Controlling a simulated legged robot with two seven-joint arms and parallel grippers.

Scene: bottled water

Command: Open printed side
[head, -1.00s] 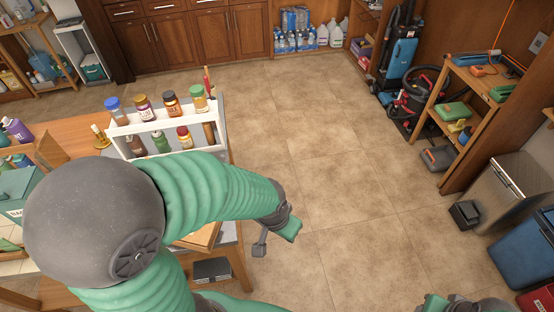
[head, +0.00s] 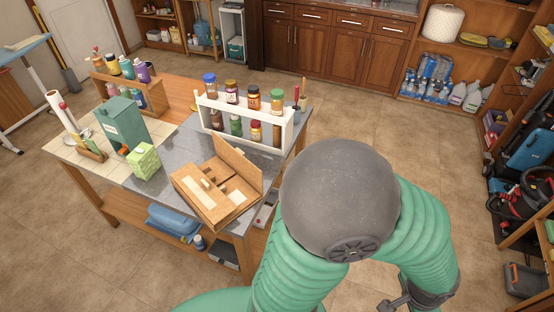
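A brown cardboard box (head: 188,192) sits on the near end of the grey-topped table, with one flap standing up at its back right. I cannot make out any printing on it. A blue-tinted pack of water bottles (head: 430,75) stands at the bottom of the wooden shelving at the back right. My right gripper is out of view.
A white rack (head: 236,111) of bottles stands behind the box. A green carton (head: 145,160) and a teal container (head: 122,126) stand left of it. A blue bin (head: 174,220) is on the lower shelf. Floor right of the table is clear.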

